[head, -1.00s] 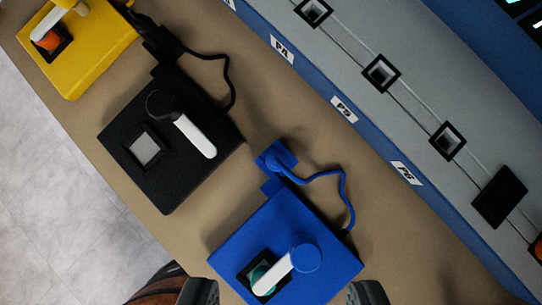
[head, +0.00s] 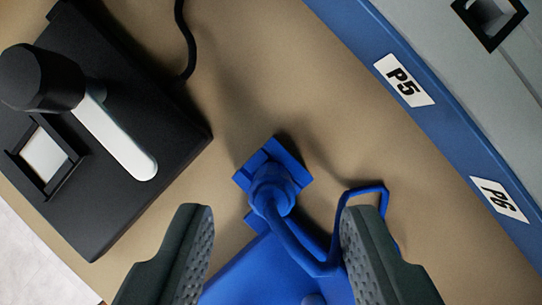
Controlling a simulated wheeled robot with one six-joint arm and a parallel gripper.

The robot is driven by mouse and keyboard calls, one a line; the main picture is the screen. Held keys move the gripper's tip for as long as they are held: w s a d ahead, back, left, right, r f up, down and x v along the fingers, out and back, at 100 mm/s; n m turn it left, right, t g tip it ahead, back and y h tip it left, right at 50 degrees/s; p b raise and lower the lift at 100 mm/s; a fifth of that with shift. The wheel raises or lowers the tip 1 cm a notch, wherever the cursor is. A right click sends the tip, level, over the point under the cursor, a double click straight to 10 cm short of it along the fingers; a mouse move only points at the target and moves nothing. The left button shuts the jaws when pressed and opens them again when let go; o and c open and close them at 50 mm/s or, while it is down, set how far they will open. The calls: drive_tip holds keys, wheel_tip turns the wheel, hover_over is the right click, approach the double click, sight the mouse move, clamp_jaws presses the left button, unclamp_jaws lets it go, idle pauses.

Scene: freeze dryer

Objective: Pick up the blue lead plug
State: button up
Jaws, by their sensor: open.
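The blue lead plug (head: 272,186) stands in a blue square holder at the far edge of the blue box (head: 262,272), in the middle of the head view. Its blue cable (head: 300,248) curves down from the plug and loops to the right. My gripper (head: 274,222) is open, with one dark padded finger on each side in the lower part of the view. The plug shows between and a little beyond the fingertips, and I see no contact with it. The right finger covers part of the cable loop, and the lower part of the blue box is cut off.
A black box (head: 100,215) with a white lever (head: 115,135) stands at the left. A blue strip labelled P5 (head: 404,80) and P6 (head: 498,199) borders a grey panel (head: 440,40) with square sockets at the right. Tan bench surface (head: 290,75) lies clear between.

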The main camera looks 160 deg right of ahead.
sight(272, 200)
drive_tip(key=x, duration=0.4)
drive_tip(key=shift+a+f, duration=0.1)
clamp_jaws()
wheel_tip(272, 200, up, 10)
drive_tip(key=shift+r, duration=0.1)
idle(0.5)
drive_tip(key=shift+r, duration=0.6)
